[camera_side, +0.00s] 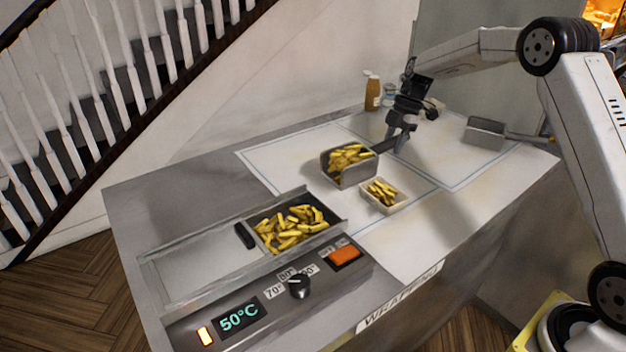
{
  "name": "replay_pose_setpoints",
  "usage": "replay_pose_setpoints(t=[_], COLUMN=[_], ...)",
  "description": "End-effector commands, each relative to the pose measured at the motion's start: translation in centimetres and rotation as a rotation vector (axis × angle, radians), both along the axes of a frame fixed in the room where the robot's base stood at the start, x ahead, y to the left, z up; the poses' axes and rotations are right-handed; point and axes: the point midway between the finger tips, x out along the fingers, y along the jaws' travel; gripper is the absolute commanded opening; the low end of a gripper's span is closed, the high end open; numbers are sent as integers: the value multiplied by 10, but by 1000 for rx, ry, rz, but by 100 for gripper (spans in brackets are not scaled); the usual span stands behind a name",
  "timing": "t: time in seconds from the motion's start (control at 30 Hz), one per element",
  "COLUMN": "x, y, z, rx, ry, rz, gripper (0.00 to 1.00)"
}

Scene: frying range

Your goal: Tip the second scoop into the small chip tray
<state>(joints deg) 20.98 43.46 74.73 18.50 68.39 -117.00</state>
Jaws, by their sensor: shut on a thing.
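A grey metal scoop (349,176) full of yellow chips (346,156) is in the middle of the counter, with its handle pointing up and right. My gripper (397,142) is shut on the scoop's handle. The scoop is beside and slightly behind the small chip tray (392,208), a pale open tray. Several chips (381,190) lie in the small tray. The scoop looks roughly level. I cannot tell whether it touches the counter.
A bin of chips (290,230) is set in the heated unit at the front left, by a control panel (262,302) reading 50°C. Another metal scoop (484,132) lies at the right. A sauce bottle (372,93) stands at the back. White mat (300,160) around is mostly clear.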

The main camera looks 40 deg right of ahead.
Motion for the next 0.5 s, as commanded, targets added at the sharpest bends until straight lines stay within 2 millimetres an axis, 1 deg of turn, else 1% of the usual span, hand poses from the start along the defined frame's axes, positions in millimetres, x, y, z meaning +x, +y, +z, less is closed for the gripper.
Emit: replay_pose_setpoints(t=[0.03, 0.2, 0.3, 0.4, 0.5], x=[-3, -16, -25, -33, -39], y=[-20, -77, -105, -126, -141], z=[0, 1, 1, 1, 1], rx=[-3, -12, -16, -17, -20], ry=[0, 1, 4, 7, 7], rz=[-10, -23, -31, -35, -39], gripper=[0, 0, 0, 0, 0])
